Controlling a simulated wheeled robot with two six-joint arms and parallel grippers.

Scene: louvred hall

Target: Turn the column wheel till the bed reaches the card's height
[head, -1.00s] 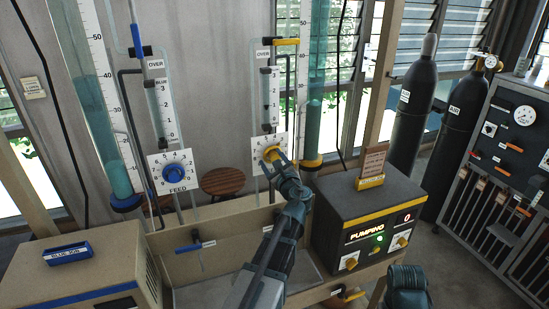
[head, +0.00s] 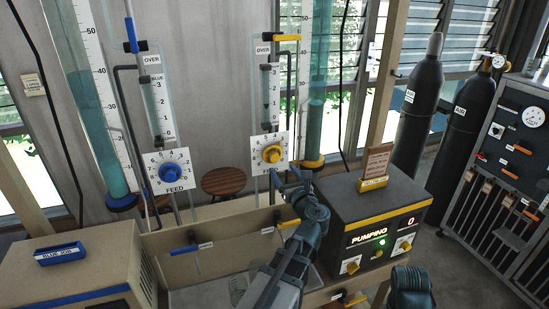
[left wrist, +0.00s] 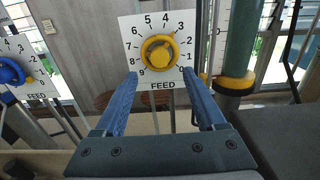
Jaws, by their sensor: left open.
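The yellow wheel (head: 272,154) sits on a white FEED dial plate on the right-hand column's stand. It also shows in the left wrist view (left wrist: 158,50), with numbers 0 to 9 around it. My left gripper (head: 288,180) is open and empty, just below and in front of the wheel, apart from it. In the left wrist view its blue fingers (left wrist: 160,75) stand either side below the wheel. The right-hand column (head: 315,115) holds teal fill above a yellow collar; its exact bed level is hard to read. A brown card (head: 378,160) stands on the pump box.
The pump box (head: 372,215) reads PUMPING and 0, with a green light. A blue FEED wheel (head: 174,180) and second column stand left. Blue-handled (head: 190,248) and yellow-handled (head: 288,224) taps sit on the bench front. Gas cylinders (head: 420,100) stand right.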

